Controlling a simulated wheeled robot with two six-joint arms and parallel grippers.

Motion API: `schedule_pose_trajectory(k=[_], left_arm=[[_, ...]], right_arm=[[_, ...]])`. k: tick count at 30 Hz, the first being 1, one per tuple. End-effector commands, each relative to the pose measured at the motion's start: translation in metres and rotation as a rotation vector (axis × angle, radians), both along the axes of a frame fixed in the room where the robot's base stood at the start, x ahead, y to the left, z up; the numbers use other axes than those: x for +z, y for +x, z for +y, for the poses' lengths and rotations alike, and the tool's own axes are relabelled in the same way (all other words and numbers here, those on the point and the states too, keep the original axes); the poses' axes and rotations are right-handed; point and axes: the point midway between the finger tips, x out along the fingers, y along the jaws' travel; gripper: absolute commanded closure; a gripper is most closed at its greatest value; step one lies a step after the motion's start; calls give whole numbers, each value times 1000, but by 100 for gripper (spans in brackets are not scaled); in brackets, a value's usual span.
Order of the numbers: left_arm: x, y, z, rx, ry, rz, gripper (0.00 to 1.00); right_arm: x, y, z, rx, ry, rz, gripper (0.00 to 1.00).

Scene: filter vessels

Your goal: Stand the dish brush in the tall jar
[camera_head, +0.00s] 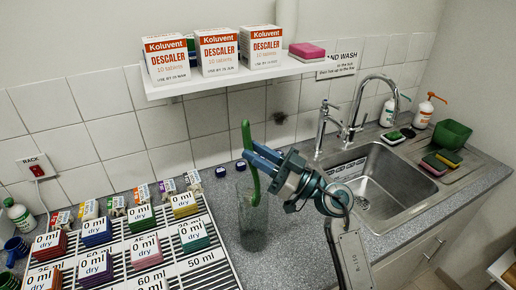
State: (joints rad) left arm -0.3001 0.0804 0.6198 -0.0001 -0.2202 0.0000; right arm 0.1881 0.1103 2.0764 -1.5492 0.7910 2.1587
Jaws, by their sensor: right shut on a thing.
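My right gripper (258,160) is shut on the green dish brush (247,137). The brush is close to upright, with its top end above the fingers and its lower part below them. The tall clear jar (254,236) stands on the grey counter directly under the gripper. The brush's lower end overlaps the jar's upper part in the picture. I cannot tell whether it is inside the jar or in front of or behind it. The fingers hide part of the brush's middle. My left gripper is not in view.
A drying rack (207,268) with several coloured labelled stacks stands left of the jar. The steel sink (372,180) and tap (359,105) are at the right. A shelf (185,86) with descaler boxes hangs above. Bare counter (290,232) lies right of the jar.

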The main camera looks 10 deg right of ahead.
Motion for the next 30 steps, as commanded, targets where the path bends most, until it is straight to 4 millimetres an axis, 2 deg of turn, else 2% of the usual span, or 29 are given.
schedule_pose_trajectory(k=[18,30], left_arm=[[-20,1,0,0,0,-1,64],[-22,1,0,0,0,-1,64]], right_arm=[[-49,0,0,0,0,1,100],[-57,0,0,0,0,0,100]])
